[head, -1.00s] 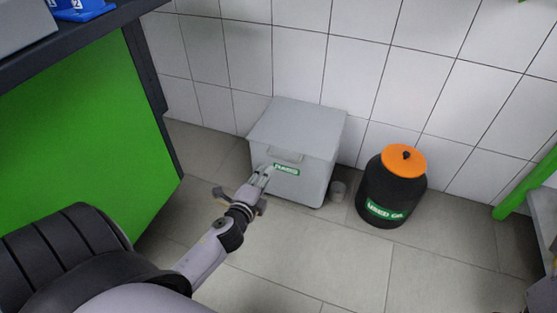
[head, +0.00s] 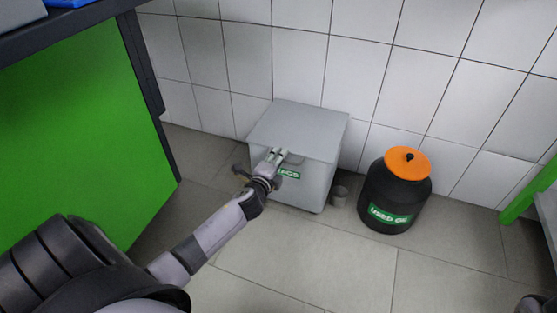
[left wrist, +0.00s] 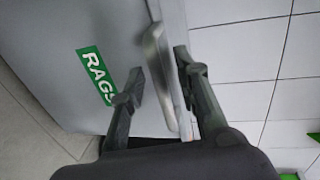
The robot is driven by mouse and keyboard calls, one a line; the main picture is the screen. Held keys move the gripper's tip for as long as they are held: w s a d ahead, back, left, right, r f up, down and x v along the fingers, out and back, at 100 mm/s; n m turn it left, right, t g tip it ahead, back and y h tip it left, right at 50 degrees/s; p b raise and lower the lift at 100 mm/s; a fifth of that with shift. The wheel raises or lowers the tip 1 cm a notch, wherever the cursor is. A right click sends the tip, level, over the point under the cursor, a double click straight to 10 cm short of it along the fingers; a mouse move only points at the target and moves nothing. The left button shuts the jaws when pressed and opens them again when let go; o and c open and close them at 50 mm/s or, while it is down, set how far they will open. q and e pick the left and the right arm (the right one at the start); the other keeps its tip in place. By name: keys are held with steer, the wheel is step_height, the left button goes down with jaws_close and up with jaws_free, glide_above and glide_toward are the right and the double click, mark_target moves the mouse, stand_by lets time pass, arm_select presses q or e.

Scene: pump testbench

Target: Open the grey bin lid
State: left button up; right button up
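The grey bin (head: 310,185) stands on the floor against the tiled wall, with its flat lid (head: 297,128) shut. A handle (head: 296,159) juts from the lid's front edge, above a green label that my gripper partly covers; the left wrist view reads it as RAGS (left wrist: 97,76). My left gripper (head: 277,154) is at the handle. In the left wrist view its fingers are apart, one on each side of the handle (left wrist: 160,62). I cannot tell whether either finger touches it.
A black drum (head: 394,195) with an orange lid stands right of the bin, with a small grey cup (head: 340,195) between them. A green-sided bench (head: 75,135) is at the left. A green leg (head: 525,195) stands at the right. The floor in front is clear.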

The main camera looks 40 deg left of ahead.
arm_select(q)
jaws_close()
stand_by(0.7)
